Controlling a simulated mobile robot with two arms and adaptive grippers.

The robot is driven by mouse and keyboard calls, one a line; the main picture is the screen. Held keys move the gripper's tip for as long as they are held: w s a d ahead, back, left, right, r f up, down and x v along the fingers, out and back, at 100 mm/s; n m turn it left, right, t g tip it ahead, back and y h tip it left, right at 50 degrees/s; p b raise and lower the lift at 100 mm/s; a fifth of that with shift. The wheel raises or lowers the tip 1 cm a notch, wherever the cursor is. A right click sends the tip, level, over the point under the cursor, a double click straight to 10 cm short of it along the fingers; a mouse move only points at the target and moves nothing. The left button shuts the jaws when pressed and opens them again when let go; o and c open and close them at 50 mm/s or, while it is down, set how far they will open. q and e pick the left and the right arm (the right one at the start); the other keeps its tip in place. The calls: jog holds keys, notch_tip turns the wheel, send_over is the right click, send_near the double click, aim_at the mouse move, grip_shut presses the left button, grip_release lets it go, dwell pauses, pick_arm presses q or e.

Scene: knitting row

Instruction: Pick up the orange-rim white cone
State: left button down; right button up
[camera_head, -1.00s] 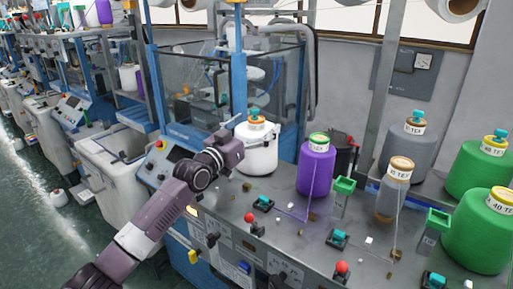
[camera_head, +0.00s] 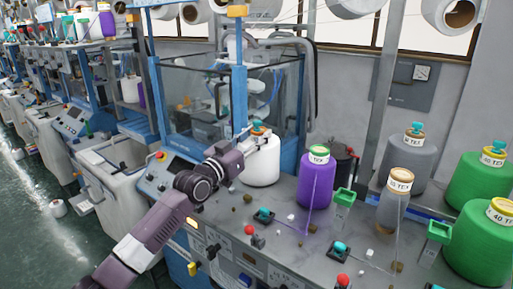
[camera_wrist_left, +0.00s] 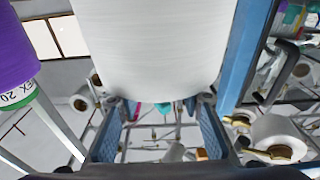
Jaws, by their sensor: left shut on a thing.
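The orange-rim white cone (camera_head: 262,173) stands upright on the grey machine top, left of the purple cone. Its orange rim and teal cap show at its top in the head view. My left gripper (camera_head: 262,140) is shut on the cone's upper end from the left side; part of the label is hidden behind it. In the left wrist view the white body (camera_wrist_left: 150,45) fills the upper middle, upside down, with the left gripper's fingers (camera_wrist_left: 160,112) on either side of its narrow end. My right gripper is out of view.
The purple cone (camera_head: 316,184) stands close on the right. A tan-grey cone (camera_head: 392,210), a dark grey cone (camera_head: 405,170) and green cones (camera_head: 478,240) stand farther right. Small levers and red knobs (camera_head: 250,230) line the front. A blue post (camera_head: 239,90) rises just behind.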

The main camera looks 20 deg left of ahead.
pick_arm(q)
jog(key=shift+f, duration=0.3)
notch_tip(320, 180, up, 20)
jog(key=b, duration=0.5)
jog(key=shift+w, duration=0.25)
jog(key=shift+r, duration=0.25)
notch_tip(320, 180, up, 14)
jog(key=p, duration=1)
jog(key=shift+f, duration=0.25)
